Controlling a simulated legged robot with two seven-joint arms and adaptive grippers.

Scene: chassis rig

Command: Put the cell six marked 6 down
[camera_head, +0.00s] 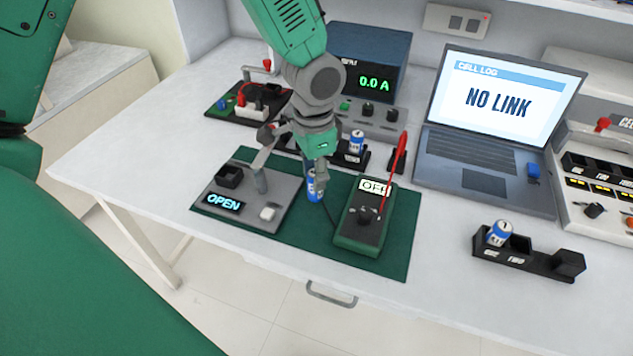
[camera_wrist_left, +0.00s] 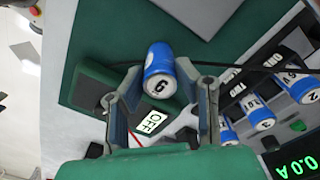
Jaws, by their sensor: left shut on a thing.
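My left gripper (camera_head: 317,170) is shut on a blue and white cell (camera_head: 316,186) over the green mat (camera_head: 310,235). In the left wrist view the cell (camera_wrist_left: 159,72) lies between the two fingers of the gripper (camera_wrist_left: 163,85), and its pale end shows a mark that reads as 6. In the head view the cell is between the grey fixture with the OPEN display (camera_head: 224,201) and the green meter marked OFF (camera_head: 358,228). Whether it touches the mat is hard to tell. My right gripper is not in view.
A black holder (camera_head: 520,262) with one blue cell (camera_head: 499,233) stands at the right. Another holder with a cell (camera_head: 357,141) stands behind the mat. The power supply (camera_head: 375,60) reads 0.0 A and the laptop (camera_head: 500,110) shows NO LINK. A red lead stands by the meter.

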